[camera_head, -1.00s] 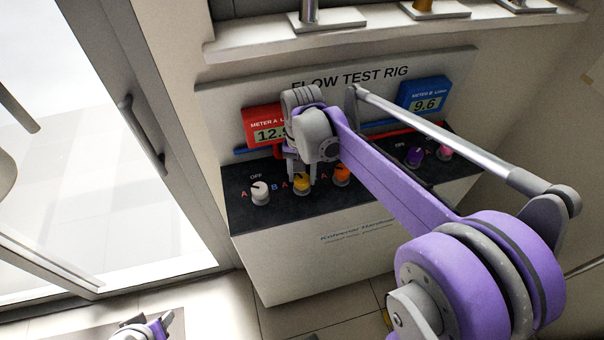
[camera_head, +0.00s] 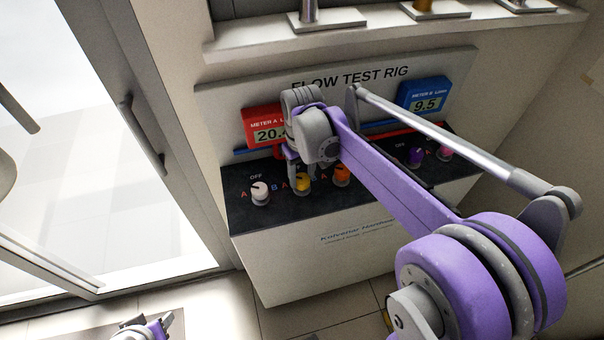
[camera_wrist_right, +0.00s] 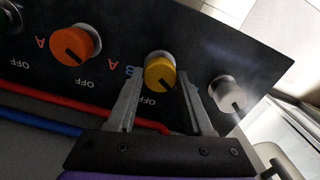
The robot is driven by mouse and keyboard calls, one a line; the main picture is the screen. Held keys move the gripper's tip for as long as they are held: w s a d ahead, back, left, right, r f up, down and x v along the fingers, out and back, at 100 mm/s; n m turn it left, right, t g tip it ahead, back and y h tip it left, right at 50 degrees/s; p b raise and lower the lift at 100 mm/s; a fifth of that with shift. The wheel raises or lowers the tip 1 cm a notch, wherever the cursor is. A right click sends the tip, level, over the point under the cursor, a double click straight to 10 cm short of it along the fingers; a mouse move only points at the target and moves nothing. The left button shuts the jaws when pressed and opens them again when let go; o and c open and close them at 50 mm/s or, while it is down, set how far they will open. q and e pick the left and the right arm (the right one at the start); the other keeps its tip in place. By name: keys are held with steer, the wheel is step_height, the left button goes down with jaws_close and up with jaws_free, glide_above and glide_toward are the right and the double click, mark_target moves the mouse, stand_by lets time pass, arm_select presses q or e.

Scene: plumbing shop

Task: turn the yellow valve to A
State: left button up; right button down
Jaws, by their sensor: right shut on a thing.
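The yellow valve (camera_head: 303,183) is a round knob on the black top of the flow test rig, between a white knob and an orange knob. My right gripper (camera_head: 302,180) reaches down onto it from above. In the right wrist view the yellow valve (camera_wrist_right: 160,72) sits between the two fingers (camera_wrist_right: 160,88), which are shut on its sides. A dark pointer mark shows on its face. A blue B and an OFF label are beside it; its A label is not clear there. A small purple and grey part of mine (camera_head: 150,328) at the bottom left may be my left gripper; its jaws are unclear.
The white knob (camera_head: 260,195) and orange knob (camera_head: 342,175) stand close on either side. A purple knob (camera_head: 415,156) and pink knob (camera_head: 445,152) are farther right. Red meter A (camera_head: 264,133) is partly hidden by my gripper; blue meter B (camera_head: 424,96) reads 9.5.

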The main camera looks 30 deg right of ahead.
mark_target(302, 178)
stand_by(0.5)
steer(key=shift+c, duration=1.5)
jaws_free()
steer(key=shift+r, duration=0.1)
step_height(302, 178, up, 11)
steer(key=shift+p, duration=0.4)
